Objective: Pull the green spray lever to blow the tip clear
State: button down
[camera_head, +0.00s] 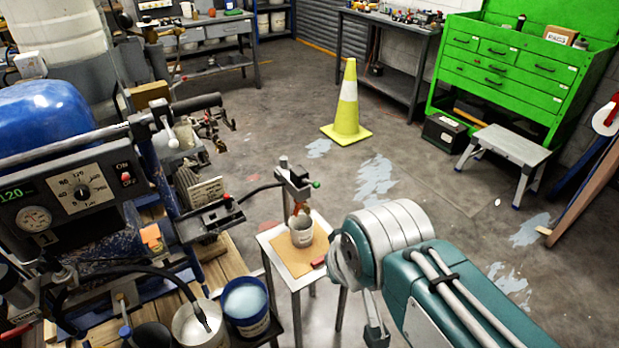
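A small green lever tip (316,184) shows at the right side of a grey spray head (294,179). The spray head is held upright above a small stand table (268,237). An orange-brown nozzle part (297,208) hangs below the head, over a grey cup (301,232). My arm comes in from the lower right with its white wrist in front of the stand's right side. Part of my gripper (375,331) shows below the wrist, low and right of the lever and apart from it. The rest is hidden by the wrist, so its opening is unclear.
The striping machine's control panel (72,193) and blue tank (45,118) fill the left. A white bucket (196,325) and blue bucket (246,305) stand left of the table. A yellow cone (347,108) and step stool (508,148) stand behind, with open floor between.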

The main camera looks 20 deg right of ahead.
aim_at(316, 184)
jog(key=i+l, duration=0.1)
jog(key=l, duration=0.6)
jog(key=i+l, duration=0.15)
jog(key=l, duration=0.2)
jog(key=i+l, duration=0.5)
jog(key=i, duration=0.2)
